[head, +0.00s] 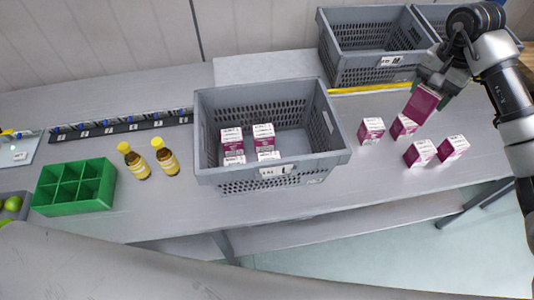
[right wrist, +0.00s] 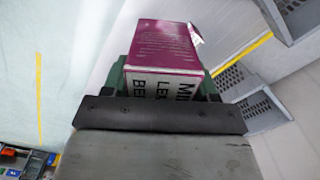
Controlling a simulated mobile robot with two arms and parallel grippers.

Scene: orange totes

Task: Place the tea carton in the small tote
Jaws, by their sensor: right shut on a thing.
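My right gripper (head: 440,82) is shut on a tea carton (head: 421,104), magenta and white, and holds it up at the right of the bench. The held carton also fills the middle of the right wrist view (right wrist: 165,50), between the fingers. The small grey tote (head: 335,160) stands at the middle of the bench, left of the gripper. Several similar cartons stand inside it at its left side. More cartons, among them one at the left of the group (head: 371,131), stand on the bench below the gripper. My left gripper is not in view.
Grey totes (head: 360,68) stand at the back right behind a yellow strip (head: 372,89). A green divided box (head: 75,186) and two yellow-brown bottles (head: 165,158) are at the left. Free bench lies between the small tote and the loose cartons.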

